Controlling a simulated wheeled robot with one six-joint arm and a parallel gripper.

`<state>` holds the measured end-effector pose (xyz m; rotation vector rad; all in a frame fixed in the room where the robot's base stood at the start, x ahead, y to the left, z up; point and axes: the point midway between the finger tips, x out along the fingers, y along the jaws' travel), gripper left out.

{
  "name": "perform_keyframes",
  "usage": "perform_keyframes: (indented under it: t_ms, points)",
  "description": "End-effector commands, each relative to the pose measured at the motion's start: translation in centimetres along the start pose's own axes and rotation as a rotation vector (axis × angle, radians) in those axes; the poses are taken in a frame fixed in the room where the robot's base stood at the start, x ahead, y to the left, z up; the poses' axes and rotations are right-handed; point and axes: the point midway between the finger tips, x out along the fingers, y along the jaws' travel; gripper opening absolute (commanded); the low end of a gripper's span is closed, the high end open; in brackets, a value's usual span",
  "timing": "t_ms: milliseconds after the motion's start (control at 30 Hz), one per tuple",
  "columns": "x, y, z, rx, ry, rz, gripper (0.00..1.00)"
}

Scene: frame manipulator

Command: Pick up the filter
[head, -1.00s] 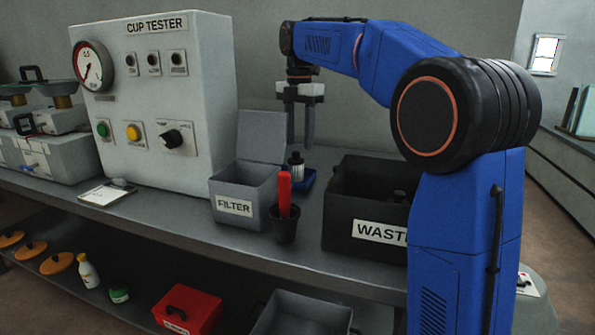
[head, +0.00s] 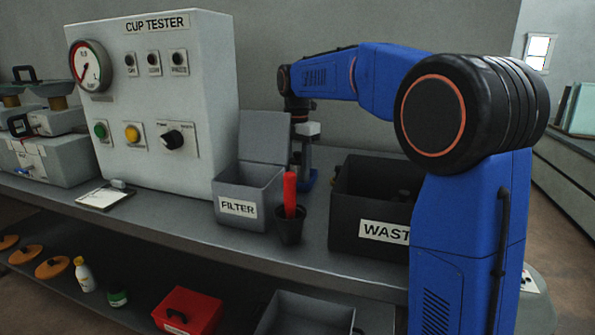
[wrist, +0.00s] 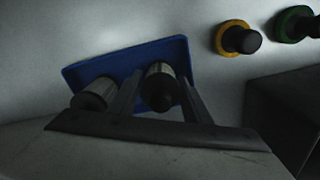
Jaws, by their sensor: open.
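In the wrist view, two short grey ribbed filters with black ends rest on a blue tray (wrist: 85,75). One filter (wrist: 160,88) is near the tray's middle and the other filter (wrist: 95,95) is at its left. My gripper (wrist: 161,80) is open, with one finger on each side of the middle filter; I cannot tell whether they touch it. In the head view my gripper (head: 303,160) points down over the tray (head: 311,179), partly hidden by the grey FILTER box (head: 237,209) and its raised lid. The filters are not clear there.
A black WASTE bin (head: 372,238) stands right of the tray. A black cup (head: 290,230) with a red-handled item stands in front. The CUP TESTER cabinet (head: 150,95) is at the left. Yellow (wrist: 237,38) and green (wrist: 292,24) ringed parts lie beyond the tray.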

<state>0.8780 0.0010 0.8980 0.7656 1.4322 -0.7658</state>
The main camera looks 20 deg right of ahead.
Motion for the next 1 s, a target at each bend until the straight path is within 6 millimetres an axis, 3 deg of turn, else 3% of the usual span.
perform_keyframes:
  t_ms: [167, 300, 333, 667, 1000]
  points:
    - [0.0, 0.0, 0.0, 0.0, 0.0, 0.0, 0.44]
    - [0.0, 0.0, 0.0, 0.0, 0.0, 0.0, 0.13]
    - [0.0, 0.0, 0.0, 0.0, 0.0, 0.0, 0.11]
    - [-0.5, 0.1, 0.0, 0.0, -0.001, 0.002, 0.11]
    - [-5.9, 0.1, 0.0, 0.0, -0.002, 0.003, 0.11]
